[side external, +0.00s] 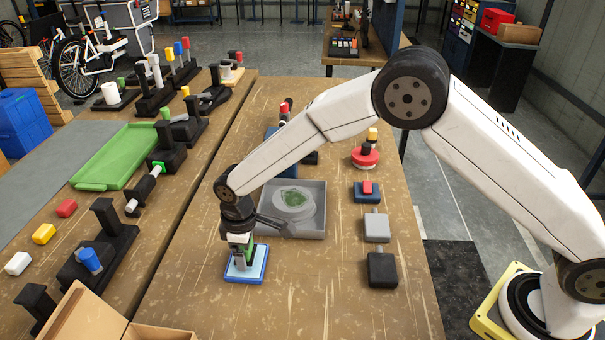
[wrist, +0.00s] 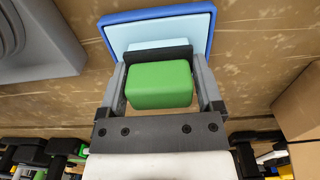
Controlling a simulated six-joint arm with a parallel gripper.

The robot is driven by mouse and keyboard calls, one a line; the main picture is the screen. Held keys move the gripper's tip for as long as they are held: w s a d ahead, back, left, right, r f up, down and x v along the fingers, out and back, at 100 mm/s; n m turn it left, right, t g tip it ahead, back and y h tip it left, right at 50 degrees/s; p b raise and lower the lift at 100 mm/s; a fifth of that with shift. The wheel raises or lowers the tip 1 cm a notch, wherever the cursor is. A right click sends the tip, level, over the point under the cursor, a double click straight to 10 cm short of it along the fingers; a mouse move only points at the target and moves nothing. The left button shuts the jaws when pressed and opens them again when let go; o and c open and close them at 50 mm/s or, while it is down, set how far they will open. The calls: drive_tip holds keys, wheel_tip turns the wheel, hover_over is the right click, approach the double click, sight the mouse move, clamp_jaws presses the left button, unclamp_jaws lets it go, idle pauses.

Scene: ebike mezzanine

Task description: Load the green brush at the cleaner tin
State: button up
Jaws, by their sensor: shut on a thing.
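My gripper (side external: 241,262) is shut on the green brush (wrist: 160,85), with a finger on either side of its green block. In the side view only a strip of the brush's green (side external: 249,246) shows beside my fingers. The brush is over a blue-rimmed pad with a light-blue top (side external: 259,274); I cannot tell whether it touches. The pad also shows behind the brush in the wrist view (wrist: 195,28). A round, clear-looking dish with green stuff in it (side external: 294,200), likely the cleaner tin, sits in a grey tray (side external: 318,226), behind and right of my gripper.
A red round item (side external: 365,157), a blue block with a red top (side external: 367,191), a grey block (side external: 377,228) and a black block (side external: 382,270) line the bench's right side. An open cardboard box (side external: 92,318) stands front left. The bench front is clear.

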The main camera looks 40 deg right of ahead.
drive_tip(key=shift+r, duration=3.5)
drive_tip(key=shift+d, duration=0.1)
drive_tip(key=s+d+m, duration=0.4)
drive_tip(key=d, duration=0.7)
drive_tip(key=s+d+m, duration=0.4)
drive_tip(key=d+m, duration=0.1)
drive_tip(key=d, duration=0.7)
drive_tip(key=shift+s+r, duration=0.25)
drive_tip(key=shift+r, duration=0.05)
